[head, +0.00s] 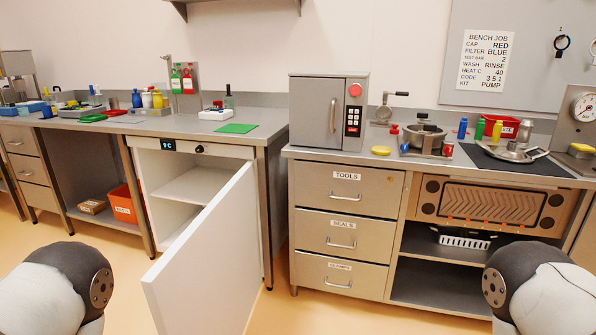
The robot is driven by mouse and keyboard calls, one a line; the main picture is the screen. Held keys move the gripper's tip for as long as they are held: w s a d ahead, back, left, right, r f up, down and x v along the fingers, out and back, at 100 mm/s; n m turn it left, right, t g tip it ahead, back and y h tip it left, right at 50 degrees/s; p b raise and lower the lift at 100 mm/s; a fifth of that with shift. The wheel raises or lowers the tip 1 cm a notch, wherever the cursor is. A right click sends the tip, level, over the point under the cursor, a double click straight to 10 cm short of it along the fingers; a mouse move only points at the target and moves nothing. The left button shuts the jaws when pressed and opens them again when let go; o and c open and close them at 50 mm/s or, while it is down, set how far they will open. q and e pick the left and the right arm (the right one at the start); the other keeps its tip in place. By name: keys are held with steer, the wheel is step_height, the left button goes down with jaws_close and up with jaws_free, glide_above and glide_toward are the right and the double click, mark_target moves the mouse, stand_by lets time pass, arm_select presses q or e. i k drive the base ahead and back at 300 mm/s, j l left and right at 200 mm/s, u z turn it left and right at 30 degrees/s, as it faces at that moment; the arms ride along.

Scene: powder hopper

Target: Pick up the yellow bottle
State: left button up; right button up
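A small yellow bottle (157,99) stands upright on the left bench, at the right end of a short row with a white bottle (147,99) and a blue bottle (136,98). A second small yellow upright object (497,131) stands on the right bench beside a green one (480,129) and a blue one (462,128); it is too small to tell whether it is a bottle. Only rounded parts of my arms show at the lower left and lower right. Neither gripper is in view.
A white cabinet door (205,262) under the left bench stands open into the floor space. A grey oven-like box (328,112) with a keypad stands on the right bench. A green mat (236,128) lies on the left bench. Drawers (340,241) are closed.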

mark_target(158, 102)
steer(key=i+j, duration=0.3)
steer(key=j, duration=0.15)
steer(key=i+j, duration=0.25)
steer(key=j, duration=0.2)
steer(key=i+j, duration=0.1)
steer(key=j, duration=0.25)
steer(key=i+j, duration=0.15)
steer(key=j, duration=0.2)
steer(key=i+j, duration=0.1)
steer(key=j, duration=0.25)
steer(key=i+j, duration=0.1)
steer(key=j, duration=0.3)
steer(key=i+j, duration=0.2)
steer(key=j, duration=0.15)
steer(key=i+j, duration=0.2)
steer(key=j, duration=0.15)
steer(key=i+j, duration=0.2)
steer(key=j, duration=0.15)
steer(key=i+j, duration=0.85)
steer(key=i, duration=0.7)
steer(key=k+j, duration=0.1)
steer(key=j, duration=0.45)
steer(key=k+j, duration=0.1)
steer(key=j, duration=0.45)
steer(key=k+j+z, duration=0.1)
steer(key=j, duration=0.45)
